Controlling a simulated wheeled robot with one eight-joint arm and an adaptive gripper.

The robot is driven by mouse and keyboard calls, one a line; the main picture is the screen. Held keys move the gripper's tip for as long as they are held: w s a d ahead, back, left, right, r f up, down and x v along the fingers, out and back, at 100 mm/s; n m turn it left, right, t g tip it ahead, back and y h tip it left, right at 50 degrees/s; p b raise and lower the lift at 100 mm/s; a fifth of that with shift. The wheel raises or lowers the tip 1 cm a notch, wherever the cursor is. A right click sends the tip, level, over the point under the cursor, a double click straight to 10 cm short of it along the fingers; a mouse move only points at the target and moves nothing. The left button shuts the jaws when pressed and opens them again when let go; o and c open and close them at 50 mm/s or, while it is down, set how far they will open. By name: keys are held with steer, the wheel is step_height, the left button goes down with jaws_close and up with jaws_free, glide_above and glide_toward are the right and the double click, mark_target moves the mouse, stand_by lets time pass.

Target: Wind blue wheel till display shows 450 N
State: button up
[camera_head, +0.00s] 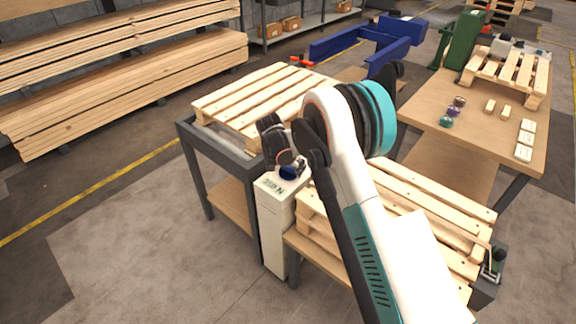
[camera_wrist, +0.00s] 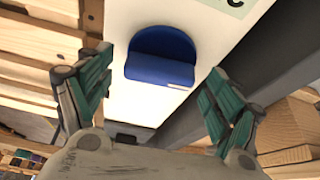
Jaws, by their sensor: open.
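The blue wheel (camera_head: 289,172) is mounted on the top of a white box-shaped post (camera_head: 274,225). In the wrist view the wheel (camera_wrist: 160,57) is a blue disc with a raised flat bar across it. My gripper (camera_head: 286,160) is open just above the wheel. Its two green-padded fingers stand on either side of the wheel in the wrist view, with gaps between pads and wheel. The display (camera_head: 271,187) on the post's top shows dark digits and an N; the number is too small to read surely. In the wrist view only a corner of the pale display (camera_wrist: 236,4) shows.
A pallet (camera_head: 262,98) lies on a dark-framed table behind the post. Stacked pallets (camera_head: 440,215) stand close on the right. A wooden worktable (camera_head: 480,125) with small parts stands at the back right. Free floor (camera_head: 130,250) lies to the left.

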steer(key=v, duration=1.2)
